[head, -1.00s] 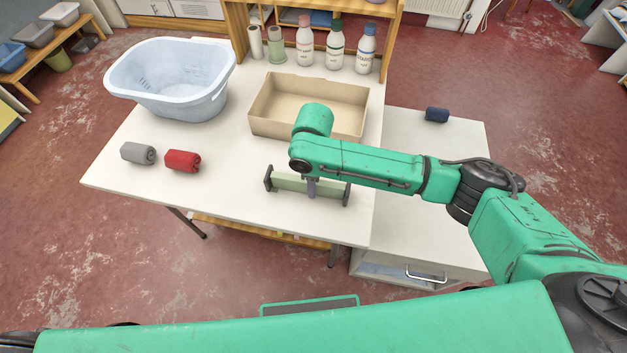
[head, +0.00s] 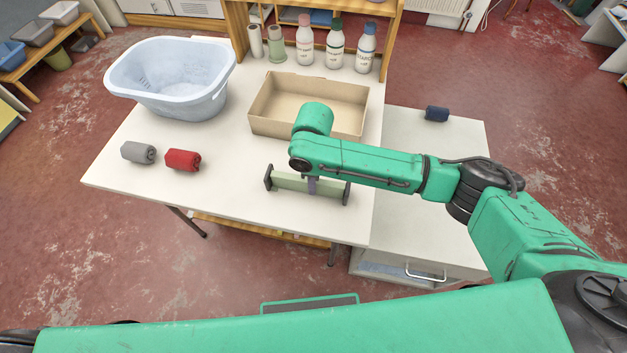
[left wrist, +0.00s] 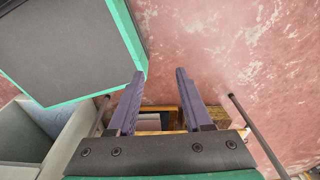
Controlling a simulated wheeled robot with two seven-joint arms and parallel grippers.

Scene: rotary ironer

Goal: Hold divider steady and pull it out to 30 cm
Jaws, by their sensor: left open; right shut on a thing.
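The divider is a pale green bar with dark end plates (head: 288,182). It lies near the front edge of the white table in the head view. My right gripper (head: 312,187) comes down from above and is shut on the bar, right of its middle. The wrist and forearm hide part of the area behind it. My left gripper (left wrist: 160,75) shows only in the left wrist view. Its two purple-grey fingers are apart with nothing between them, and the red floor is below. The divider is not visible in that view.
An open cardboard box (head: 270,118) stands behind the divider. A grey roll (head: 135,152) and a red roll (head: 180,160) lie to the left, with a pale blue basin (head: 165,100) behind them. A lower white cabinet (head: 440,150) with a dark blue roll (head: 437,115) is at right.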

